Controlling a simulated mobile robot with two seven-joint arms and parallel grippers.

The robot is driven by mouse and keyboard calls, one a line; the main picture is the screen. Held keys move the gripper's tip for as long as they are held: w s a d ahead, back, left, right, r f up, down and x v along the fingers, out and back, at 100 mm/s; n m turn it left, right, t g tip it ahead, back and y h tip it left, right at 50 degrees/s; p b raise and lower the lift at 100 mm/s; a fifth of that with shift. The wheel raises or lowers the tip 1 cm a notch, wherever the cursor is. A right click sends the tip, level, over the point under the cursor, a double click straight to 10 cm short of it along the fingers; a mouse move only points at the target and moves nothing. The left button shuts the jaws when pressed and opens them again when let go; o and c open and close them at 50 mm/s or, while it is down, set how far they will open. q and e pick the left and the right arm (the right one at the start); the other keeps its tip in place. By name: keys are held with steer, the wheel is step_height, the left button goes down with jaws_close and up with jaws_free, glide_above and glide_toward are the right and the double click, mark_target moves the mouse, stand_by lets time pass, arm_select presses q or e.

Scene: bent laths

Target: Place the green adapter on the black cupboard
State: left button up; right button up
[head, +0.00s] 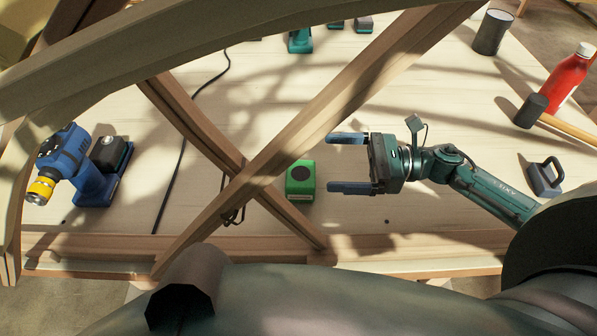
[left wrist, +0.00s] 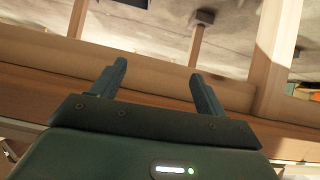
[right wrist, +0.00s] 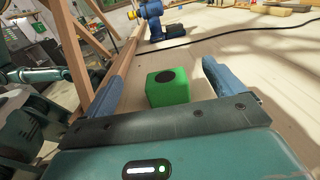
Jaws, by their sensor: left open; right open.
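The green adapter (head: 300,192), a small green block with a dark round spot on top, stands on the pale wooden table, just right of the crossed laths in the head view. My right gripper (head: 331,163) is open and empty just right of it, fingers pointing at it. In the right wrist view the adapter (right wrist: 167,91) shows between and beyond the open fingers. My left gripper (left wrist: 159,70) is open and empty in the left wrist view, facing a wooden beam; the head view does not show it. I cannot make out the black cupboard for certain.
Bent wooden laths (head: 345,92) cross above the table left of the adapter. A blue drill (head: 66,160) and a black cable (head: 182,152) lie further left. A hammer (head: 531,111), red bottle (head: 568,76) and dark cup (head: 491,33) are at right.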

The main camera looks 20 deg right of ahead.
mark_target(301, 173)
step_height(301, 173, down, 4)
steer(key=shift+r, duration=0.25)
steer(key=shift+a+f, duration=0.15)
steer(key=shift+f, duration=0.15)
steer(key=p+x, duration=0.2)
steer(key=x, duration=0.4)
steer(key=shift+w+a+r, duration=0.1)
steer(key=shift+w, duration=0.05)
steer(key=shift+w+a+p, duration=0.15)
steer(key=shift+a+p, duration=0.15)
steer(key=shift+a, duration=0.2)
steer(key=shift+c, duration=0.4)
